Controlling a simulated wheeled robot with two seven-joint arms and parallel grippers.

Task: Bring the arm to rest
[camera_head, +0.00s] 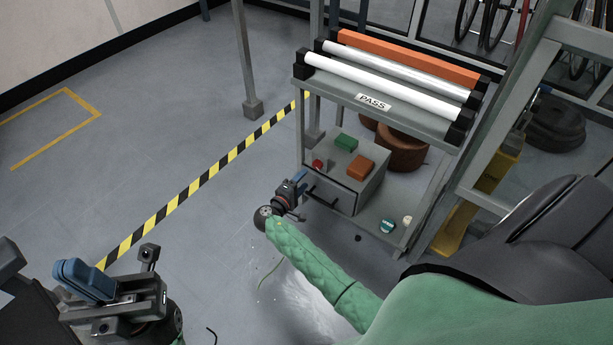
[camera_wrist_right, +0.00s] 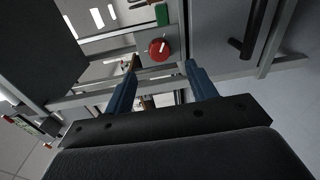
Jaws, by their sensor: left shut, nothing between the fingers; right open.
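My right gripper (camera_head: 299,182) is at the front left of a grey control box (camera_head: 370,192), at the end of my green-sleeved arm. In the right wrist view its two blue fingers (camera_wrist_right: 160,68) stand apart with nothing held. A red button (camera_wrist_right: 159,49) shows just beyond the gap between the fingertips; it also shows on the box in the head view (camera_head: 319,165). I cannot tell whether a finger touches the box. My left gripper (camera_head: 78,272) is at the lower left over the floor, its blue fingers together and empty.
The box carries a green block (camera_head: 346,142), an orange block (camera_head: 361,167) and a dark front handle (camera_head: 324,198). A roller rack (camera_head: 380,92) with a PASS label stands above it. A grey frame post (camera_head: 478,150) stands to the right.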

